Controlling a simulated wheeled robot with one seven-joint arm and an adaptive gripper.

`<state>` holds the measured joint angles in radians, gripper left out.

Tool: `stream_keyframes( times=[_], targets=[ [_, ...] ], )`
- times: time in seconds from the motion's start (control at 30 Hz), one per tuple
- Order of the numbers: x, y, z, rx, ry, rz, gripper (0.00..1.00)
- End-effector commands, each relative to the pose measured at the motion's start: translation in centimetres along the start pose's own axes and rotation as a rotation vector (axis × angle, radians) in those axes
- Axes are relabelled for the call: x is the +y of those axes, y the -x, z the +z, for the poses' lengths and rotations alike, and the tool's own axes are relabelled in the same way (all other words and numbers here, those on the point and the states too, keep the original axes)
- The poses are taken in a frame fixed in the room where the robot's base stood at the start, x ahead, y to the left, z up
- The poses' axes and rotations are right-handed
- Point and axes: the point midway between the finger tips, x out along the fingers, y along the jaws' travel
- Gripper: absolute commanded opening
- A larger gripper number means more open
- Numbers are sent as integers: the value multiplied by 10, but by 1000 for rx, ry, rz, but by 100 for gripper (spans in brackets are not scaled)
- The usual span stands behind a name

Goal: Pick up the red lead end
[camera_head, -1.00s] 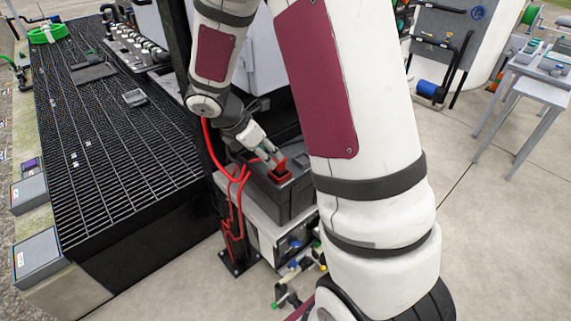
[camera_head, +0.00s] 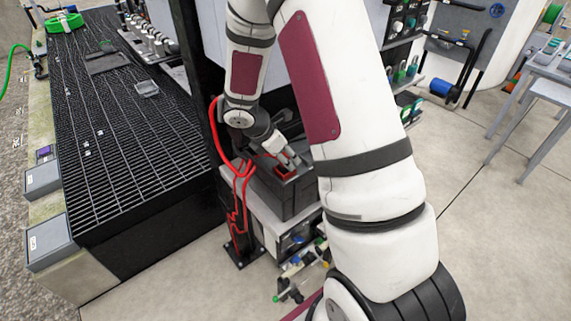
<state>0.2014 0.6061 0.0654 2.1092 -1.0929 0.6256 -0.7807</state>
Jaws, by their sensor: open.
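The red lead (camera_head: 243,190) hangs in loops down a dark post. One strand of it runs up and over toward my gripper. A small red piece (camera_head: 285,172), which looks like the lead's end, sits on top of a dark grey box (camera_head: 291,197). My gripper (camera_head: 289,164) is open and tilted down, its fingertips right at the red piece. I cannot tell whether the fingers touch it or stand around it. My own arm hides the right side of the box.
A black grating deck (camera_head: 120,150) lies to the left, with a green hose coil (camera_head: 63,22) at its far end. Small valves and fittings (camera_head: 290,290) stick out below the box. A grey table (camera_head: 545,90) stands far right. The concrete floor between is clear.

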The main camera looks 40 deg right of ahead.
Motion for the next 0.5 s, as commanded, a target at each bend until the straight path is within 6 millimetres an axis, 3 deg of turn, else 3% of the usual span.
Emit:
stream_keyframes(
  times=[0.17,0.37,0.5],
  targets=[
    [0,0,0,0,0,0,43],
    [0,0,0,0,0,0,3],
    [0,0,0,0,0,0,0]
  ],
)
